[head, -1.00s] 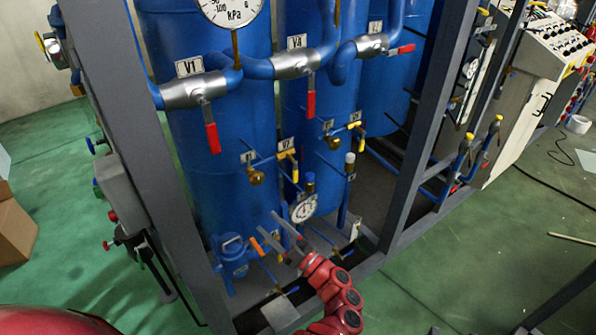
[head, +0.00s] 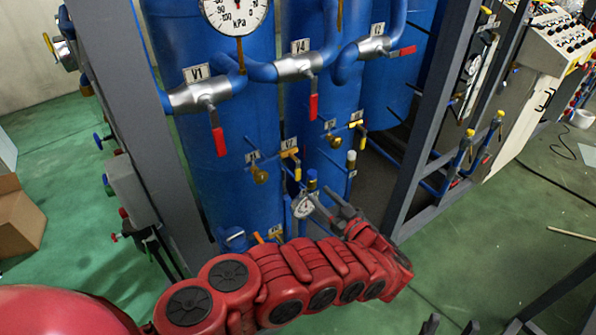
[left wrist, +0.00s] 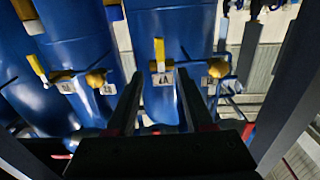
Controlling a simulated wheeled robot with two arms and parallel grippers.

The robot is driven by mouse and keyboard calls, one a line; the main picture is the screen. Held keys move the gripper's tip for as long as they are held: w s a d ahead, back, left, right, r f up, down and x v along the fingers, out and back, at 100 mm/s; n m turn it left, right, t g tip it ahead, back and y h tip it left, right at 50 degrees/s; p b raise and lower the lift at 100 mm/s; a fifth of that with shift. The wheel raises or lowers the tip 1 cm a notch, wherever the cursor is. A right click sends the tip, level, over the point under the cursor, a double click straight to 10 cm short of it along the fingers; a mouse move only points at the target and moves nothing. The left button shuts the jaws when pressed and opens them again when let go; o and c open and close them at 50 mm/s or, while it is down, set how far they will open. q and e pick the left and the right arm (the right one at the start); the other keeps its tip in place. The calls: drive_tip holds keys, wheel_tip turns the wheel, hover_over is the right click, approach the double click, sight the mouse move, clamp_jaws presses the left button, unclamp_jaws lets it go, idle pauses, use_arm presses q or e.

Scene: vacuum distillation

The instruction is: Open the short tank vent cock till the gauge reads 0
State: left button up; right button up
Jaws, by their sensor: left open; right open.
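Tall blue tanks (head: 225,125) stand in a grey frame. A large kPa gauge (head: 237,12) is at the top, cut off, and a small round gauge (head: 303,207) is low down; their readings are not clear. Yellow-handled cocks with small tags, one at the left tank (head: 290,155) and one further right (head: 358,127), sit at mid height. I cannot tell which is the short tank's vent cock. My left gripper (head: 326,206) is open beside the small gauge, below the cocks. In the left wrist view, a yellow handle (left wrist: 159,54) lies beyond the open fingers. My right gripper (head: 452,326) is open at the bottom edge.
Red-handled valves V1 (head: 217,135) and V4 (head: 313,105) hang above on thick blue pipes. Grey frame posts (head: 140,120) stand left and right of the tanks. A control panel (head: 548,40) is at the far right. Green floor lies open at the front right.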

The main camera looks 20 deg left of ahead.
sight(299, 174)
use_arm(q)
drive_tip(key=p+x, duration=0.1)
drive_tip(key=x, duration=1)
drive_tip(key=shift+w+a+f, duration=0.1)
drive_tip(key=shift+w+a, duration=0.05)
drive_tip(key=shift+a, duration=0.05)
drive_tip(key=shift+w+a, duration=0.2)
drive_tip(key=shift+a, duration=0.05)
clamp_jaws()
idle(0.6)
